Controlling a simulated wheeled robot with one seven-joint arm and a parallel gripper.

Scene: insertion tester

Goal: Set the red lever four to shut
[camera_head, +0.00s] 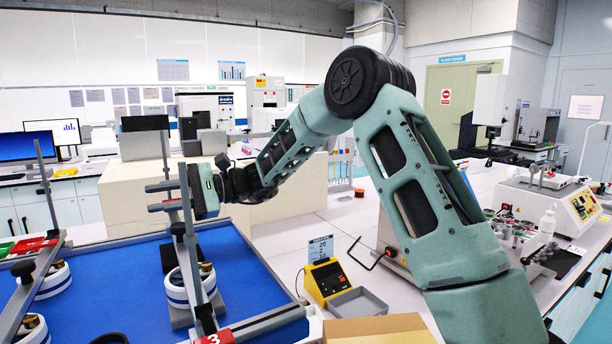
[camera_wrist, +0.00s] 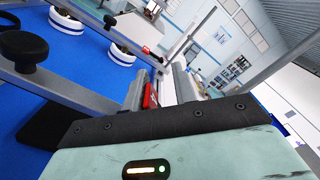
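My gripper (camera_head: 166,196) is at the left of the head view, pointing left at the height of the upright posts above the blue mat. Its two grey fingers are apart; they also show in the wrist view (camera_wrist: 162,88). A small red piece (camera_wrist: 150,96) shows beside the left finger there; I cannot tell whether it is a lever or touches the finger. No lever marked four can be read in either view. A red label with a 3 (camera_head: 214,338) sits on a grey bar at the bottom of the head view.
A blue mat (camera_head: 250,280) carries white ring-shaped fixtures (camera_head: 190,287) with grey posts (camera_head: 187,240) and bars. A yellow device (camera_head: 327,281), a grey tray (camera_head: 357,303) and a cardboard box (camera_head: 380,330) stand to the right. Part of the mat is clear.

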